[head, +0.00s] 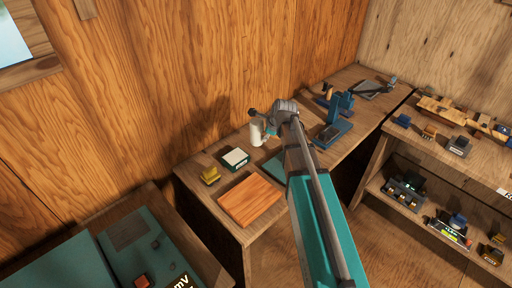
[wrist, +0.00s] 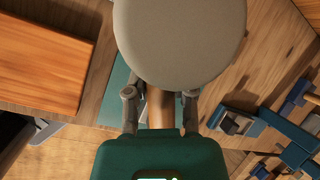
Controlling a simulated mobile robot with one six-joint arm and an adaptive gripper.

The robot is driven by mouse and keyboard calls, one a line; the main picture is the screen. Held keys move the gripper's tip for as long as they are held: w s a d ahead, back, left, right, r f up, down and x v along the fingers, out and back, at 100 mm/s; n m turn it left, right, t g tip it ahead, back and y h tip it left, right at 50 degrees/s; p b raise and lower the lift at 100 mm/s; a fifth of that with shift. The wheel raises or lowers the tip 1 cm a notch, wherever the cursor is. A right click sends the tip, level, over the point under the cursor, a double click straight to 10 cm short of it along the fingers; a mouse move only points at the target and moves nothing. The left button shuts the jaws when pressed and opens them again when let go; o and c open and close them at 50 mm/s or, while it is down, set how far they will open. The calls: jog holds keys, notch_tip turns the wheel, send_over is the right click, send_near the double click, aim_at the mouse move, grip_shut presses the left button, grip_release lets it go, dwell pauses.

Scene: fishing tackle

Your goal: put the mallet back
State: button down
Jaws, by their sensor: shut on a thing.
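The mallet has a large pale grey, rounded head (wrist: 180,40) that fills the top of the wrist view, and a wooden handle (wrist: 160,110). My gripper (wrist: 160,97) is shut on the handle, one finger on each side. In the head view the pale mallet head (head: 257,129) is held above the back bench, just left of my wrist, and the handle is mostly hidden. My gripper (head: 270,132) shows there only in part. A teal mat (head: 274,170) lies on the bench below, partly covered by my arm.
On the bench are an orange-brown wooden board (head: 250,200), a white and green box (head: 235,158), a small yellow item (head: 209,176) and a blue vise-like tool (head: 336,122). A shelf unit (head: 440,205) with several small items stands at the right. The wooden wall is close behind.

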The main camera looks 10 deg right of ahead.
jog(key=shift+m, duration=0.5)
jog(key=s, duration=0.3)
jog(key=s+a+r, duration=0.1)
jog(key=shift+s+a+p, duration=0.1)
jog(key=shift+s+p, duration=0.2)
jog(key=shift+s, duration=0.05)
jog(key=shift+w+d+f+b, duration=0.4)
jog(key=shift+w+f+b, duration=1.1)
jog(key=shift+w, duration=0.65)
jog(key=shift+w+d+f+b, duration=0.45)
jog(key=shift+w+f+b, duration=1.05)
jog(key=shift+w, duration=0.7)
jog(key=shift+w+d+f+b, duration=0.4)
jog(key=shift+w+f+b, duration=1.1)
jog(key=shift+w, duration=0.65)
jog(key=shift+f, duration=0.1)
jog(key=shift+w+d+f+b, duration=0.15)
jog(key=shift+w+f+b, duration=0.35)
jog(key=shift+b, duration=0.15)
jog(key=shift+s+f+b, duration=0.1)
jog(key=shift+f+b, duration=1.25)
jog(key=shift+f, duration=0.05)
